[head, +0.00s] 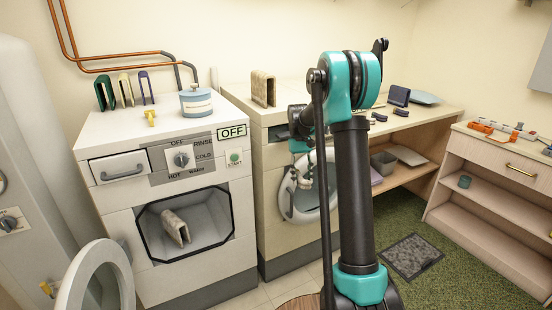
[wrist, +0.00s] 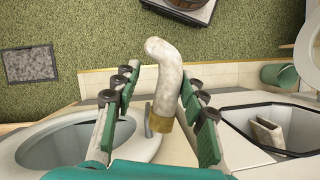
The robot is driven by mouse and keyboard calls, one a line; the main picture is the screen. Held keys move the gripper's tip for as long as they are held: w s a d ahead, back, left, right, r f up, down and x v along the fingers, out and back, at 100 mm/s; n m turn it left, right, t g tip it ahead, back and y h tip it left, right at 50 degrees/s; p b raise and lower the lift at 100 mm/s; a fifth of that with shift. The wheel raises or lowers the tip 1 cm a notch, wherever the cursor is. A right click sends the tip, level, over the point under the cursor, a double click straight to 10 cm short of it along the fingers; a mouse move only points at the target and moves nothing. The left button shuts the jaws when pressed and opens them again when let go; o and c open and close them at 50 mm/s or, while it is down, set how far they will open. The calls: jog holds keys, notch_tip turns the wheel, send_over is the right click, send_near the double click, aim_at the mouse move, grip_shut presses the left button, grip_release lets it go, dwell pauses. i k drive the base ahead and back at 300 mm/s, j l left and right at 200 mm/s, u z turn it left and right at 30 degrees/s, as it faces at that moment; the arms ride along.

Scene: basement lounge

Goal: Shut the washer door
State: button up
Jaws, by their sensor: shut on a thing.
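The washer (head: 165,215) stands at the left in the head view, a white front-loader with an OFF sign. Its round door (head: 98,280) hangs open at the lower left; a part of it shows at the right edge of the wrist view (wrist: 308,45). A pale folded cloth (head: 174,227) sits in the drum opening, also visible in the wrist view (wrist: 266,132). My gripper (wrist: 158,85) is shut on a pale, bent sock-like thing (wrist: 168,65) with a tan cuff. In the head view, my arm hides much of the gripper, before the second machine, away from the washer door.
A second machine (head: 262,215) with a round white door (head: 292,192) stands right of the washer. A tall white appliance (head: 25,150) is at the far left. A low shelf (head: 490,200) stands at the right. Green carpet with a grey mat (head: 412,257) lies between.

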aim_at(207, 237)
jog(key=k, duration=1.05)
jog(key=k+u, duration=0.2)
jog(key=u, duration=1.25)
jog(key=l+u, duration=0.15)
jog(key=l, duration=0.5)
jog(key=l+u, duration=0.2)
jog(key=l, duration=0.5)
jog(key=k+l+u, duration=0.15)
jog(key=l, duration=1.25)
jog(key=k+l, duration=0.1)
jog(key=l, duration=0.7)
jog(key=k+l, duration=0.1)
jog(key=l, duration=0.65)
jog(key=i+l, duration=0.1)
jog(key=i, duration=0.3)
